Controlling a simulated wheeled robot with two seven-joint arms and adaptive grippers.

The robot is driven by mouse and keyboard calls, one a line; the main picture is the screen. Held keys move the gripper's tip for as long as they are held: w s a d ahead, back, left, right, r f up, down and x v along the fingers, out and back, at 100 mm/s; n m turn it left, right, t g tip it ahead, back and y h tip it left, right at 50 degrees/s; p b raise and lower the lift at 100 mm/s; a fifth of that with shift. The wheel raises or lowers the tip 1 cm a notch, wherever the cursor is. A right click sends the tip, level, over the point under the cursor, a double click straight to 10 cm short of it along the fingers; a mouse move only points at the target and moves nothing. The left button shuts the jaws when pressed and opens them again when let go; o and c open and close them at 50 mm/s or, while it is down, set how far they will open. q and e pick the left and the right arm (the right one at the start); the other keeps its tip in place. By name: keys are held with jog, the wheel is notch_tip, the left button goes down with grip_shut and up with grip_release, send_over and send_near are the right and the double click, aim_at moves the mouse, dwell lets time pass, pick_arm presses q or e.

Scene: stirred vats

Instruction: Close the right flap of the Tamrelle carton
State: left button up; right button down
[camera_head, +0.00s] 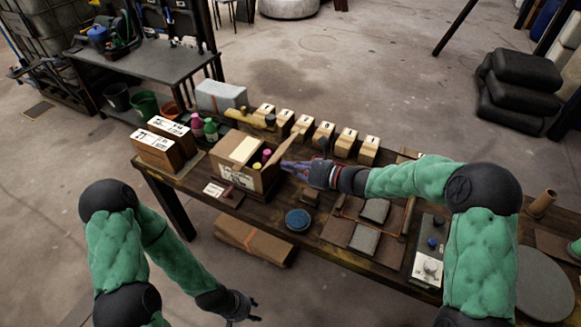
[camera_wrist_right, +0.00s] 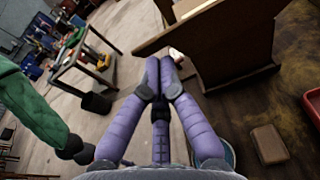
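An open cardboard carton (camera_head: 237,178) with a white label on its front stands on the workbench. Its right flap (camera_head: 284,150) sticks up and outward. A pale flap or panel shows at its top left, and small bottles with pink and yellow caps stand inside. My right gripper (camera_head: 294,166) is just right of the carton, by the flap; contact cannot be told. In the right wrist view its purple fingers (camera_wrist_right: 159,66) meet at the tips with nothing visible between them, and a brown carton wall (camera_wrist_right: 215,50) is close on the right. My left gripper (camera_head: 251,306) is empty, fingers apart, in front of the bench.
Two labelled boxes (camera_head: 158,150) and several small bottles (camera_head: 211,130) stand left of the carton. A row of numbered wooden blocks (camera_head: 323,135) is behind. A blue round dish (camera_head: 298,219) and a tray with grey pads (camera_head: 375,211) lie to the right.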

jog(key=shift+r, duration=0.1)
jog(key=shift+w+a+r+h+p, duration=0.15)
jog(key=shift+a+r+h+p, duration=0.15)
jog(key=shift+p, duration=0.65)
